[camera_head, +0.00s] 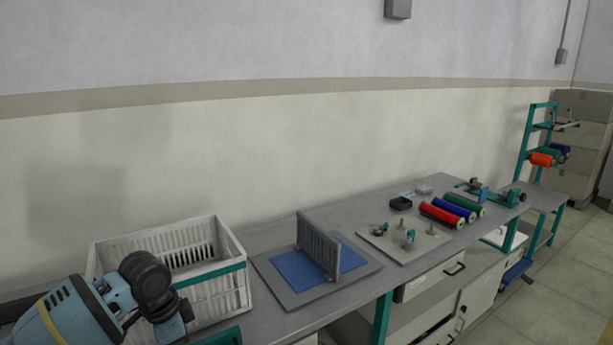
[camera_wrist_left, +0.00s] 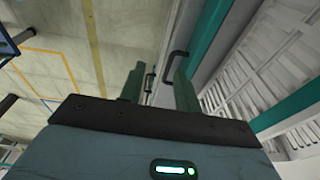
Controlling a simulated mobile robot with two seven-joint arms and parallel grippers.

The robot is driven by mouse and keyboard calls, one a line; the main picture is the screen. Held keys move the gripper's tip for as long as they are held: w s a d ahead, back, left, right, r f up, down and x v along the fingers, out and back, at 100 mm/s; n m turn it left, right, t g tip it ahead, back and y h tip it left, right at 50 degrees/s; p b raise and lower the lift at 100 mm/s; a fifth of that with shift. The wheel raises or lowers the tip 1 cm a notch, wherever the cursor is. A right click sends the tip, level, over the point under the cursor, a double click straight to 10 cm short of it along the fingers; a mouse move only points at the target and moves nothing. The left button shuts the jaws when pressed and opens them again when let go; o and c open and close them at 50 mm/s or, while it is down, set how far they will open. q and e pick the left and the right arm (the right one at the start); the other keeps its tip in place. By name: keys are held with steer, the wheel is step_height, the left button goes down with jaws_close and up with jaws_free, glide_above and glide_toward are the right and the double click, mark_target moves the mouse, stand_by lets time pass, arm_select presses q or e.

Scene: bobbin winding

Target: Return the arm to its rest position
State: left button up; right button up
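My left arm (camera_head: 75,312) comes in at the lower left of the head view, bent in front of the white crate (camera_head: 210,236). Patterned floor with yellow lines (camera_wrist_left: 62,50) lies to the left. My right arm and right gripper are not in view.
The grey bench holds an upright grey comb-like rack (camera_head: 318,247) on a blue mat (camera_head: 296,270), a plate with small pegs (camera_head: 383,238), and red (camera_head: 441,214), blue (camera_head: 453,208) and green (camera_head: 465,204) spools. A teal stand (camera_head: 525,140) is far right. Drawers (camera_head: 435,281) are below.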

arm_select(q)
steer(key=s+d+f+n+t+h, duration=0.2)
steer(key=s+d+f, duration=0.5)
steer(key=f, duration=0.3)
steer(key=s+d+f+n+t+h, duration=0.2)
steer(key=s+d+f, duration=0.45)
steer(key=f, duration=0.35)
steer(key=s+a+f+n+t+y, duration=0.1)
steer(key=s+a+f+n, duration=0.1)
steer(key=s, duration=0.8)
steer(key=s+a+f+n+t+y, duration=0.2)
steer(key=s+a, duration=0.4)
steer(key=s, duration=0.5)
steer(key=shift+s+a+f+n+y, duration=0.15)
steer(key=shift+s+a+n+y, duration=0.2)
steer(key=shift+n, duration=0.55)
